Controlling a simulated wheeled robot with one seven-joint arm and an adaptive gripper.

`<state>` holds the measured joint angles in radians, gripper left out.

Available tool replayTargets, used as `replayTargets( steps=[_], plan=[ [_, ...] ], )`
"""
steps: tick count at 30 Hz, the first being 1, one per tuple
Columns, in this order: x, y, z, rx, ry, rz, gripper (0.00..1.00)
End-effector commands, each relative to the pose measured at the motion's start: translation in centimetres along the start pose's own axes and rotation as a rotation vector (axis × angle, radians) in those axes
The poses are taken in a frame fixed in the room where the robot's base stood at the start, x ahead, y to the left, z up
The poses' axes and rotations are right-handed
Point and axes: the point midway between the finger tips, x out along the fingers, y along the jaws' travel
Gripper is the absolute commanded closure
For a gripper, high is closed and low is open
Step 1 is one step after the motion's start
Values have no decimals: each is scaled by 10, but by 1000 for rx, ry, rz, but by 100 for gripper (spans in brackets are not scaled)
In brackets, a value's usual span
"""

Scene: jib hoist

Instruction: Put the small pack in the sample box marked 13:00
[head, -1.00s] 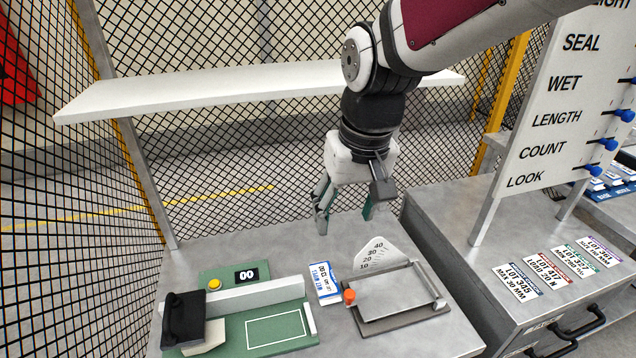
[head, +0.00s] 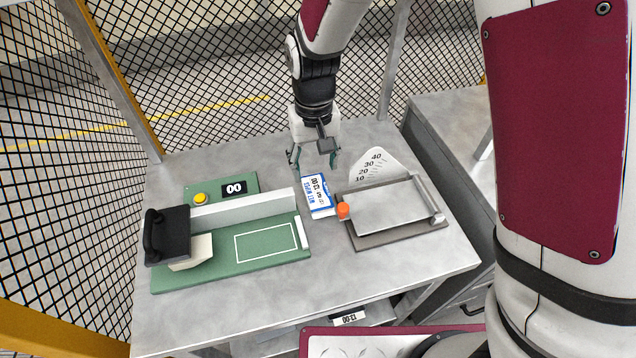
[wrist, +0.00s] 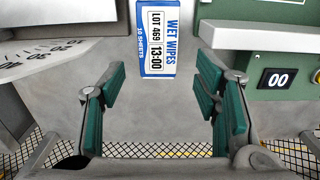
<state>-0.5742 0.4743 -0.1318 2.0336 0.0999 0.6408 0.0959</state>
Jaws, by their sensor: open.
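The small pack (head: 316,195) is a flat white and blue wet wipes pack with a 13:00 label. It lies on the grey table between the green board and the metal tray. The wrist view shows it too (wrist: 157,40), reading LOT 469 and 13:00. My gripper (head: 314,160) is open and empty, just behind the pack in the head view. In the wrist view the pack lies beyond the gap between the green-padded fingers (wrist: 163,100), apart from them. A 13:00 label (head: 348,318) shows below the table's front edge; the box it marks is mostly hidden.
The green board (head: 220,265) with a black-handled block (head: 168,236) is left of the pack. A metal tray (head: 390,207) with an orange knob (head: 343,210) and a dial plate (head: 372,166) is on the right. Wire mesh stands behind the table.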

Motion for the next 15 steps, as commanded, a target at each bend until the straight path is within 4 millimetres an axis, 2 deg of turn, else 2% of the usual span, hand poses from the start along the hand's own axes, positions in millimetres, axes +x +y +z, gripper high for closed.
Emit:
replayTargets(
  steps=[3,10,15],
  plan=[
    [16,0,0,0,-2,0,43],
    [31,1,1,0,-2,0,43],
    [56,4,3,1,-4,0,43]
  ],
)
